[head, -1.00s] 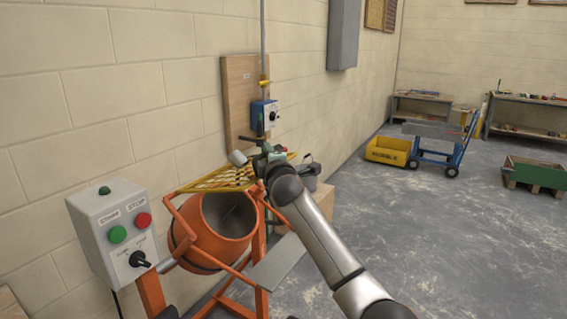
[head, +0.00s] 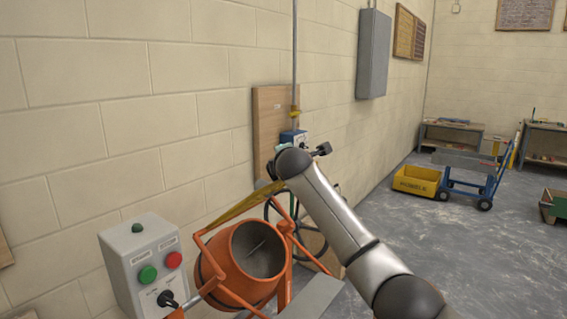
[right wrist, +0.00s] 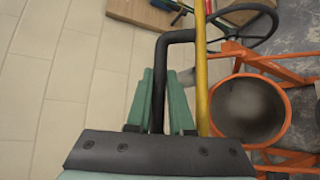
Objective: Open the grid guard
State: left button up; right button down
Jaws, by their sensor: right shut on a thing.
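The yellow grid guard (head: 243,206) stands tilted up above the orange mixer drum (head: 238,284) in the head view, seen nearly edge-on, its far part hidden by my arm. In the right wrist view its yellow edge bar (right wrist: 202,75) runs beside the black bent handle (right wrist: 158,85). My right gripper (right wrist: 160,95) has its green fingers shut on this handle. In the head view the gripper is mostly hidden behind my arm's rounded link. The drum mouth (right wrist: 250,108) is uncovered in the wrist view. My left gripper is not in view.
The grey control box (head: 150,265) with green and red buttons stands at the left. A wooden board (head: 270,125) with a blue switch box (head: 293,137) is on the wall behind. A black handwheel (right wrist: 262,38) is beside the drum.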

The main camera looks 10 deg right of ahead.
jog(key=c, duration=1.1)
grip_release()
jog(key=shift+s, duration=0.1)
jog(key=shift+s+a+b, duration=0.1)
jog(key=shift+s+b, duration=0.3)
jog(key=shift+s, duration=0.1)
jog(key=shift+b+v, duration=1.55)
jog(key=shift+v, duration=4.1)
jog(key=shift+r, duration=0.1)
